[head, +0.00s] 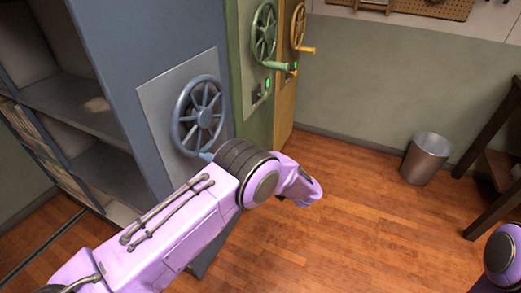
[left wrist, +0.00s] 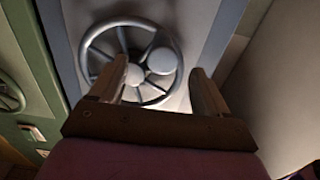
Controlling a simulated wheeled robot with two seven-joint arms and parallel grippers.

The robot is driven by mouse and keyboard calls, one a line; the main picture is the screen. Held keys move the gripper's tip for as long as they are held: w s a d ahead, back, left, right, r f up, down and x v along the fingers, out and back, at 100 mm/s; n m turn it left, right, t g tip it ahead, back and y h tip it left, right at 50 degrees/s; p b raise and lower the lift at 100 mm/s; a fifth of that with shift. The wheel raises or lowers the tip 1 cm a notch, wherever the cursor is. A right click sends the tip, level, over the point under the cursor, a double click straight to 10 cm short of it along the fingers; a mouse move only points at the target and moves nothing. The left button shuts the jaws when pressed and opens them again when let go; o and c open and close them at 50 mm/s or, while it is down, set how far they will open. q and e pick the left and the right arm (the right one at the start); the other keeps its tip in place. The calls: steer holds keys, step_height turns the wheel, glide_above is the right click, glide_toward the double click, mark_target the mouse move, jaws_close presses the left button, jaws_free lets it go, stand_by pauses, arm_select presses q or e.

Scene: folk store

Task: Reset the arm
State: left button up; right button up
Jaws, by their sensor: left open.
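My left arm (head: 170,225) is purple and reaches in front of a blue cabinet in the head view. Its gripper is hidden there. The blue handwheel (head: 199,115) is on a grey plate on the cabinet's side, its lower edge close to my arm. In the left wrist view my left gripper (left wrist: 162,80) is open, its two fingers apart, with a grey handwheel (left wrist: 97,42) beyond them. A round knob shows between the fingertips; I cannot tell how far away it is. Nothing is seen held. Only a purple part of my right arm (head: 503,255) shows; its gripper is out of view.
The blue cabinet (head: 140,40) has open shelves on its left. A green handwheel (head: 263,32) and a yellow handwheel (head: 298,26) are on the units behind. A metal bin (head: 426,160) stands by the wall, near a dark wooden stand at right. The wooden floor between is clear.

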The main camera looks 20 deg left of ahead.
arm_select(q)
steer(key=s+a+f+m+t+h, duration=0.4)
steer(key=s+f+m+t, duration=0.1)
steer(key=f, duration=0.3)
steer(key=s+a+f+m+t+h, duration=0.3)
steer(key=s+a+f+m+t, duration=0.15)
steer(key=f+m, duration=0.2)
steer(key=s+d+f+g+h, duration=0.2)
steer(key=s, duration=0.6)
steer(key=s+d+f+g+h, duration=0.2)
steer(key=s+h, duration=0.1)
steer(key=s, duration=0.5)
steer(key=s+d+f+g+h, duration=0.1)
steer(key=s+f+g+h, duration=0.1)
steer(key=s, duration=0.6)
steer(key=shift+s+d+f+g+h, duration=0.2)
steer(key=shift+d+f+g+h, duration=0.15)
steer(key=shift+d+f, duration=0.1)
